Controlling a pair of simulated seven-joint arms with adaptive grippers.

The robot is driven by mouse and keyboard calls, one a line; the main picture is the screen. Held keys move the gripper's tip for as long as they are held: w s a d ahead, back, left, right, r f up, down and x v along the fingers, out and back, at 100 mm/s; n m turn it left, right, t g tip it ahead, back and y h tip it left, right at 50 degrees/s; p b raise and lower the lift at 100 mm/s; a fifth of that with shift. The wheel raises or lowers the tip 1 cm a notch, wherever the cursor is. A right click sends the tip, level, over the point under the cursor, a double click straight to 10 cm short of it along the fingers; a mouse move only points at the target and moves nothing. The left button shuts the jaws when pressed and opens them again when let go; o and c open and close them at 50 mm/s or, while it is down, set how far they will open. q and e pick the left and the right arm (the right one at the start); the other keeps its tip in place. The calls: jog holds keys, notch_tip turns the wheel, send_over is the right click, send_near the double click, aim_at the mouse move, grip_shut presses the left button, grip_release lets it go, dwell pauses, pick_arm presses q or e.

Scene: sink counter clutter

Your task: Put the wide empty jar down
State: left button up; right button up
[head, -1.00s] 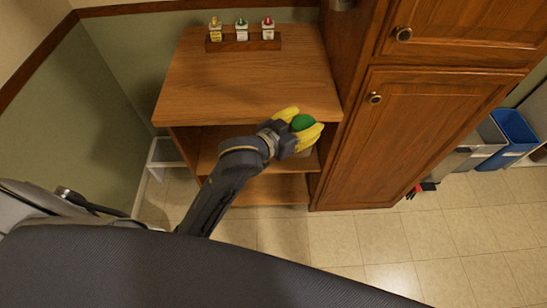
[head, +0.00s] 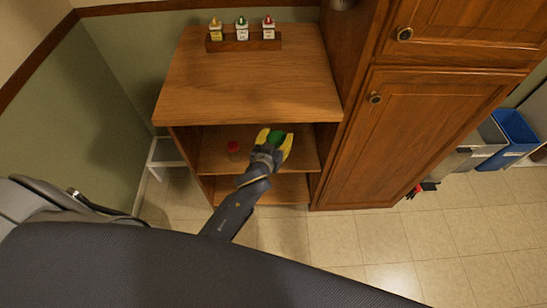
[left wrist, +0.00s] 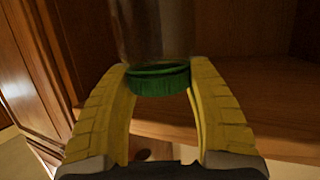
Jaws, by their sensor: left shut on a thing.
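My left gripper (head: 275,142) with yellow fingers is shut on the wide jar, whose green lid (head: 275,136) shows between the fingers in the head view. It is at the front opening of the wooden shelf unit, below the top board. In the left wrist view the jar's clear, see-through body (left wrist: 155,30) shows beyond its green lid (left wrist: 158,82), with a yellow finger on each side. The jar's base is out of view, so I cannot tell whether it touches the shelf. My right gripper is not in view.
The unit's top board (head: 250,85) overhangs this shelf and holds a rack (head: 243,43) of small bottles at the back. A tall wooden cabinet (head: 425,140) borders the right side.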

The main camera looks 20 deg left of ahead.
pick_arm(q)
jog(key=w+a+f, duration=0.6)
jog(key=w+f, duration=0.4)
jog(key=w, duration=0.2)
notch_tip(320, 180, down, 10)
jog(key=shift+d, duration=0.3)
jog(key=shift+f, duration=0.1)
dwell(0.4)
jog(key=o, duration=1.6)
jog(key=shift+f, duration=0.1)
jog(key=shift+c, duration=0.2)
jog(key=shift+s, duration=0.15)
